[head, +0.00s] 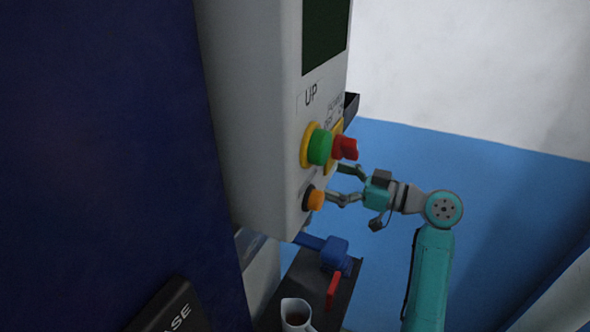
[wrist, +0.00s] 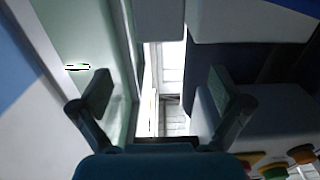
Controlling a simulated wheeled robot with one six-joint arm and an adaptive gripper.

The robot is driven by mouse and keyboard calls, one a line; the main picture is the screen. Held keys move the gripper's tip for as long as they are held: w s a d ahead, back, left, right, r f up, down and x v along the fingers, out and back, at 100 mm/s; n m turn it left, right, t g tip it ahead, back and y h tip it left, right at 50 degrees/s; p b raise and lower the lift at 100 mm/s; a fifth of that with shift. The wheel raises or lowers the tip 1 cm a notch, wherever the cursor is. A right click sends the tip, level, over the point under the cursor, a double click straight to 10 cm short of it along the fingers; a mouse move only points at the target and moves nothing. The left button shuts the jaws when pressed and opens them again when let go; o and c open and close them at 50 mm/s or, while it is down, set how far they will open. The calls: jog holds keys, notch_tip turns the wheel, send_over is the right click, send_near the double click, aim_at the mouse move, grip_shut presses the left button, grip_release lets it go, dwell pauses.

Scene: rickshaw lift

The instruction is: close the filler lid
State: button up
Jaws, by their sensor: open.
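I cannot make out the filler lid in either view. My gripper (head: 338,184) is at the right side of a white control box (head: 262,120) in the head view, close by its green button and orange button. Its fingertips overlap the box edge in the picture, and I cannot tell whether they touch it. In the wrist view my gripper (wrist: 163,92) has its two fingers wide apart with nothing between them. Beyond them is a bright narrow gap between a pale green panel (wrist: 85,45) and grey and dark blue shapes.
The control box carries a green button (head: 319,147), a red knob (head: 346,148) and an orange button (head: 316,200). Below stand a blue device (head: 335,254), a red handle (head: 333,290) and a white jug (head: 295,309). A dark blue surface fills the left.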

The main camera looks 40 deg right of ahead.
jog(key=x, duration=0.8)
jog(key=shift+w, duration=0.2)
jog(key=c, duration=1.7)
